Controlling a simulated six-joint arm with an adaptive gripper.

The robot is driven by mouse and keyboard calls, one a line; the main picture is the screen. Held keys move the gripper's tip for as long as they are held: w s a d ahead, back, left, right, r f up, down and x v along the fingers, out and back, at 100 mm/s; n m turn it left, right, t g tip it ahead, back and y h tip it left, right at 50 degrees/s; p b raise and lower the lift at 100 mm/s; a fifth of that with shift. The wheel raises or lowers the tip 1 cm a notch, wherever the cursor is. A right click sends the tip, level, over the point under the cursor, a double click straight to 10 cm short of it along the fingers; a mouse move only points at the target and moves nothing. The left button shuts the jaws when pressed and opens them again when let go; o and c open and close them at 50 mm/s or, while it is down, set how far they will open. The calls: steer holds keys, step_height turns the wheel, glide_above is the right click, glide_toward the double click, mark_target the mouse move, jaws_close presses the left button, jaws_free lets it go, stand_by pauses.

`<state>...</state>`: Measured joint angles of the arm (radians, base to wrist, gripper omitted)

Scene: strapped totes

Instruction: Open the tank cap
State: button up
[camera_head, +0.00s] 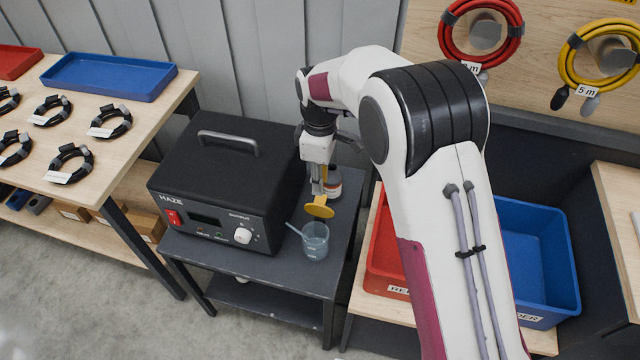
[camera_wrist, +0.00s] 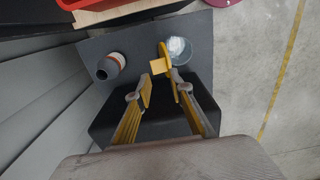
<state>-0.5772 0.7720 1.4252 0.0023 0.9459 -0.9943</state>
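The black haze machine (camera_head: 225,180) stands on a small dark table, with its carry handle on top and its red switch and knob at the front. A yellow round piece (camera_head: 320,208), which looks like the tank cap, is at its right side. In the wrist view a yellow square part (camera_wrist: 160,67) and a thin yellow edge show there; how they join is unclear. My gripper (camera_head: 318,188) points down just above and behind the yellow piece. In the wrist view its two yellow fingers (camera_wrist: 162,86) stand apart, tips close to the yellow part; contact cannot be made out.
A clear beaker (camera_head: 316,243) stands in front of the yellow piece. A bottle with a white and orange label (camera_head: 333,184) stands behind, near my gripper. Red (camera_head: 386,262) and blue (camera_head: 540,262) bins are at the right. A bench with cable coils (camera_head: 110,122) is at the left.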

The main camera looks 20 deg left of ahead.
steer(key=shift+s+a, duration=0.1)
jaws_close()
steer(key=shift+s+a+r, duration=0.15)
steer(key=shift+a+r, duration=0.05)
steer(key=shift+a, duration=0.1)
steer(key=s+r+n+t, duration=0.1)
steer(key=s+n+t, duration=0.4)
steer(key=s+n, duration=0.7)
steer(key=shift+s+d+n, duration=0.3)
steer(key=shift+d+n, duration=0.05)
steer(key=shift+n, duration=2.65)
